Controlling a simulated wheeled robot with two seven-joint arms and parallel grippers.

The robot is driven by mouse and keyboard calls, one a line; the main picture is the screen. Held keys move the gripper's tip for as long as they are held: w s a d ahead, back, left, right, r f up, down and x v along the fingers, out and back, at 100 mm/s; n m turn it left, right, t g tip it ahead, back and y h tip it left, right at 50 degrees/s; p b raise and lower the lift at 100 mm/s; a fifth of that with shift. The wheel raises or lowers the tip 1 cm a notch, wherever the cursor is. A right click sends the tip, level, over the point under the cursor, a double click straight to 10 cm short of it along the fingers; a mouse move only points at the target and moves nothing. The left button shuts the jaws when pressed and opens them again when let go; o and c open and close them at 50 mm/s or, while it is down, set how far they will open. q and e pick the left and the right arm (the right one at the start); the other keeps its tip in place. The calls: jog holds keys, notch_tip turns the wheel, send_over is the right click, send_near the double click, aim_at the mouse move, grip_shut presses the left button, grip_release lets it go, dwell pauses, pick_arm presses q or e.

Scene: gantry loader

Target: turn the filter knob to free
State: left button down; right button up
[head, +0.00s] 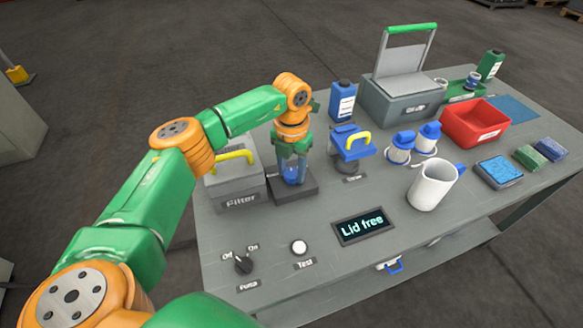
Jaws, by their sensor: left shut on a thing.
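My left gripper (292,178) points down over a dark block (295,195) just right of the grey box labelled Filter (237,192). It is shut on a small blue knob (293,175) on that block. The fingers hide most of the knob, so I cannot tell which way it is turned. The box has a yellow handle on its lid, and the lid looks closed. The display (364,226) at the front of the bench reads "Lid free". My right gripper is not in view.
A black Off/On knob (243,264) and a white Test button (299,247) sit at the front left. A blue yellow-handled unit (352,146) stands right of the gripper. A white mug (433,187) and a red tray (474,124) are farther right. The bench front is mostly bare.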

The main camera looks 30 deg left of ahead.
aim_at(292, 173)
pick_arm(q)
jog(key=m, duration=0.5)
jog(key=shift+m, duration=0.3)
dwell(0.4)
jog(key=shift+c, duration=1.7)
grip_release()
notch_tip(292, 173, up, 7)
jog(key=shift+r, duration=0.1)
